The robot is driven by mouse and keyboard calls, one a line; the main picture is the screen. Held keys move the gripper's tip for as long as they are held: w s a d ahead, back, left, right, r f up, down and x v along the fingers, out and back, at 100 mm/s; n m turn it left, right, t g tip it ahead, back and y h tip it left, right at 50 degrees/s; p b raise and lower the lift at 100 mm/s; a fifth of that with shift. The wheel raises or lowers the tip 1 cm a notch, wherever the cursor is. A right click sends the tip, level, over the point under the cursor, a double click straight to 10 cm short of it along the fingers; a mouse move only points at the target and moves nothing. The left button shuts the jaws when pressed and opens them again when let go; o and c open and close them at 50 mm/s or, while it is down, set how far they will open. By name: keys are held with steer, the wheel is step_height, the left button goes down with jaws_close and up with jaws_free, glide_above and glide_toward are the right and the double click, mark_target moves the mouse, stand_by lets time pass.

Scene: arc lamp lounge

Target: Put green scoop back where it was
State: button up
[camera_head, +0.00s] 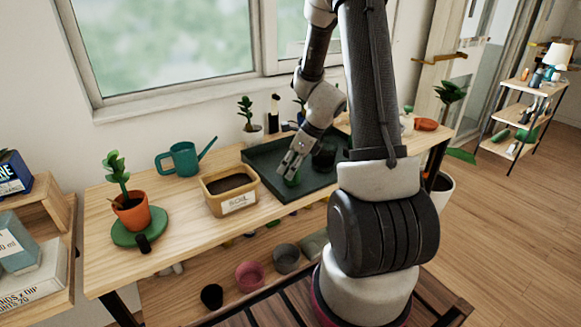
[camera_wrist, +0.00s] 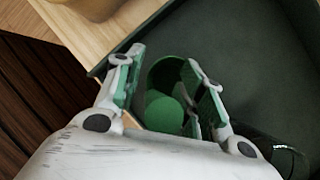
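The green scoop (camera_wrist: 164,112) lies in or just above the dark green tray (camera_wrist: 255,75), between my fingers in the wrist view. A bit of green shows under my fingertips in the head view (camera_head: 292,181). My gripper (camera_head: 292,170) points down at the left part of the tray, which also shows in the head view (camera_head: 262,157). In the wrist view, my gripper (camera_wrist: 165,80) has its fingers apart, with a dark gap between the left finger and the scoop. The right finger overlaps the scoop, so contact there is unclear. The scoop's handle is not clearly seen.
A tan soil box (camera_head: 216,198) stands left of the tray. Further left are a potted plant (camera_head: 131,212) on a green saucer and a teal watering can (camera_head: 182,160). A dark pot (camera_head: 324,158) is in the tray behind my gripper. Several pots sit on the lower shelf.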

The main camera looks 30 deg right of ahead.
steer(key=shift+r, duration=0.1)
steer(key=v, duration=1.2)
steer(key=s+a+r+n+h, duration=0.1)
steer(key=s+r+n, duration=0.3)
steer(key=n, duration=0.5)
steer(key=s+a+r+n+h, duration=0.1)
steer(key=s+a+r+n, duration=0.3)
steer(key=s+n, duration=0.5)
steer(key=s+a+r+n+t+h, duration=0.1)
steer(key=s+a+r+n, duration=0.2)
steer(key=n, duration=0.8)
steer(key=s+r, duration=0.2)
steer(key=s, duration=0.1)
steer(key=shift+s+h, duration=0.2)
steer(key=shift+h, duration=0.2)
